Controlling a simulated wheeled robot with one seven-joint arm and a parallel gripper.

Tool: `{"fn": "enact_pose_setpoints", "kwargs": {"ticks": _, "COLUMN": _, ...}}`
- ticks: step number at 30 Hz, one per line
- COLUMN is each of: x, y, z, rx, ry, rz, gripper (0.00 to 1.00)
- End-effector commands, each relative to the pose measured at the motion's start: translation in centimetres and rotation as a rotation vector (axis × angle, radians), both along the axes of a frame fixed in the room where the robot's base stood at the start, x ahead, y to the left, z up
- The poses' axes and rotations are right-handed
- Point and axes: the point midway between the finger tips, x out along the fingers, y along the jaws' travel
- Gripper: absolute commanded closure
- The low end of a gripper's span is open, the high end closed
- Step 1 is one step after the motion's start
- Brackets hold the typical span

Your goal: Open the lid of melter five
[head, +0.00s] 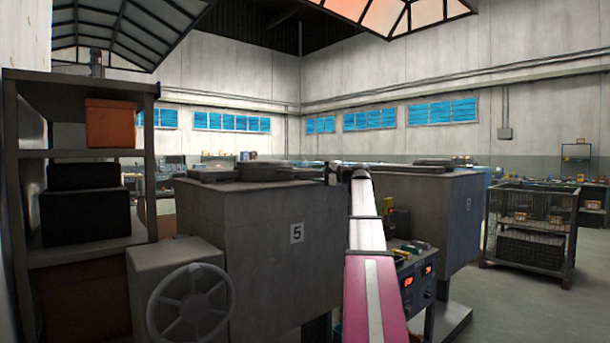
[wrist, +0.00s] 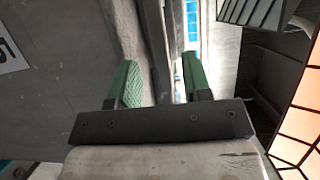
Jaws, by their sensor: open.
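Melter five (head: 262,260) is a grey box with a "5" plate (head: 297,233) on its front, left of centre in the head view. Its flat lid (head: 275,170) lies level on top. My gripper (head: 333,172) is at the top right corner of melter five, partly hidden by my arm. In the wrist view my gripper (wrist: 160,85) is open with green finger pads apart. The melter's front (wrist: 60,90) fills the left of that view, and its long top edge (wrist: 152,45) runs between the fingers. I cannot tell whether the fingers touch it. Nothing is held.
A second grey melter (head: 430,210) stands to the right. A control box with red displays (head: 415,285) stands between the two. A handwheel (head: 190,302) and a shelf rack (head: 80,160) are at the left. A wire cage cart (head: 530,230) stands at the right, with open floor before it.

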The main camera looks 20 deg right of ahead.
Motion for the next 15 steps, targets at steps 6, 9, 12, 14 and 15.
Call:
{"fn": "enact_pose_setpoints", "kwargs": {"ticks": 6, "x": 2.8, "y": 2.5, "z": 0.0, "rx": 0.0, "ry": 0.0, "rz": 0.002, "gripper": 0.55}}
{"fn": "enact_pose_setpoints", "kwargs": {"ticks": 9, "x": 3.5, "y": 3.1, "z": 0.0, "rx": 0.0, "ry": 0.0, "rz": 0.0, "gripper": 0.55}}
{"fn": "enact_pose_setpoints", "kwargs": {"ticks": 12, "x": 4.0, "y": 3.6, "z": 0.0, "rx": 0.0, "ry": 0.0, "rz": 0.0, "gripper": 0.55}}
{"fn": "enact_pose_setpoints", "kwargs": {"ticks": 14, "x": 4.1, "y": 3.7, "z": 0.0, "rx": -0.001, "ry": 0.001, "rz": 0.0, "gripper": 0.55}}
{"fn": "enact_pose_setpoints", "kwargs": {"ticks": 15, "x": 4.1, "y": 3.8, "z": -0.1, "rx": -0.001, "ry": 0.001, "rz": 0.0, "gripper": 0.55}}
